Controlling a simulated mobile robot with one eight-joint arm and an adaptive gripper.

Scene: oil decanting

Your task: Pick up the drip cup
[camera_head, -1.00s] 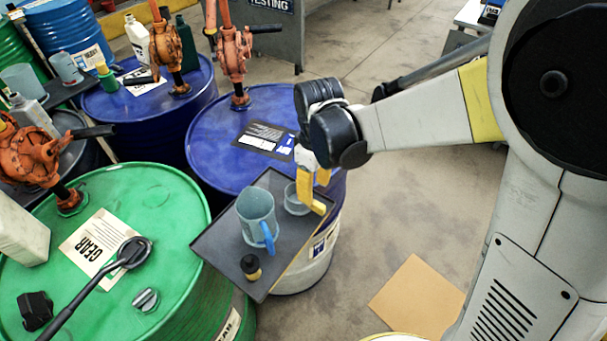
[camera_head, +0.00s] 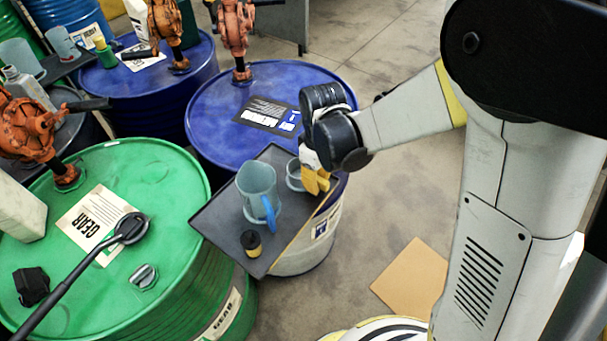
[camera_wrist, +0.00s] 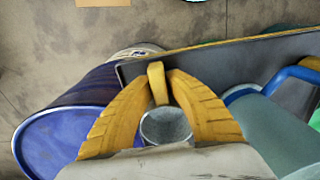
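The drip cup (camera_head: 294,175) is a small grey, see-through cup at the back right of the dark tray (camera_head: 222,213). In the wrist view the cup (camera_wrist: 166,126) shows between my fingers, with a yellow grip piece (camera_wrist: 157,82) running out from its rim. My gripper (camera_head: 316,181) is at the cup's right side. Its two yellow fingers (camera_wrist: 159,84) have closed in on both sides of that piece and appear to touch it. The cup looks to be at tray level; its underside is hidden.
A jug (camera_head: 257,188) with a blue handle stands close left of the cup. A small black-and-yellow piece (camera_head: 251,243) is at the tray's front. Blue (camera_head: 215,125) and green (camera_head: 150,180) drums stand around. Open floor (camera_head: 400,205) lies to the right.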

